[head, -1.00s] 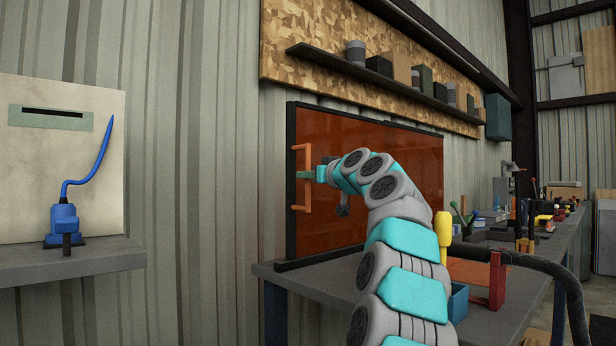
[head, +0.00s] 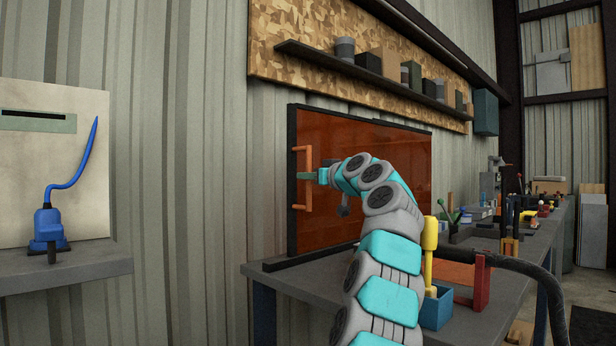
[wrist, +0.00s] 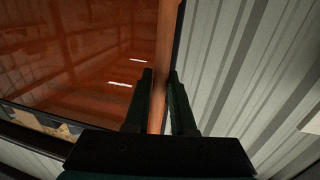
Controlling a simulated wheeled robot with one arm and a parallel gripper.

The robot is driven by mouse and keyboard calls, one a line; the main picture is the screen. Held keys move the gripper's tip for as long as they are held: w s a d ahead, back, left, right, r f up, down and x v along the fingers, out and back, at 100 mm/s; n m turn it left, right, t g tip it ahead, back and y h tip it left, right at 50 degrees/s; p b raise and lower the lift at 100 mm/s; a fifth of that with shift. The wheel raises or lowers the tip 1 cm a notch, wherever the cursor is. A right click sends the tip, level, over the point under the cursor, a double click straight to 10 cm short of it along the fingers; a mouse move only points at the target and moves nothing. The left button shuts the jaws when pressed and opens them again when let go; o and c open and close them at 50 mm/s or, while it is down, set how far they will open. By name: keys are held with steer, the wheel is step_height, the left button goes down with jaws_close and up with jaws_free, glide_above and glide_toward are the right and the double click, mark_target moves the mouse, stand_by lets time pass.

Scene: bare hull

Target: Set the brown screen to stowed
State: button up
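The brown screen (head: 365,190) is a see-through orange-brown panel in a dark frame, upright at the back of the bench against the ribbed wall. An orange bar handle (head: 302,196) stands near its left edge. My gripper (head: 306,175) is at the upper middle of this handle, my arm reaching from the lower right. In the wrist view the dark fingers (wrist: 160,100) lie close on either side of the orange handle bar (wrist: 166,50) and appear closed on it. The screen fills the left of that view (wrist: 75,50). My arm hides part of the panel's middle.
The bench (head: 310,285) holds a blue box (head: 436,308) with a yellow tool, a red bracket (head: 482,280) and a dark hose. A shelf with jars (head: 345,48) hangs above. Bare wall lies between.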

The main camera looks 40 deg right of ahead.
steer(key=o, duration=0.4)
steer(key=shift+s+a+b, duration=0.25)
steer(key=shift+s+b, duration=0.55)
steer(key=shift+s, duration=1.15)
steer(key=shift+s+a+b, duration=0.2)
steer(key=shift+s+b, duration=0.55)
steer(key=shift+s, duration=1.15)
steer(key=shift+c, duration=0.2)
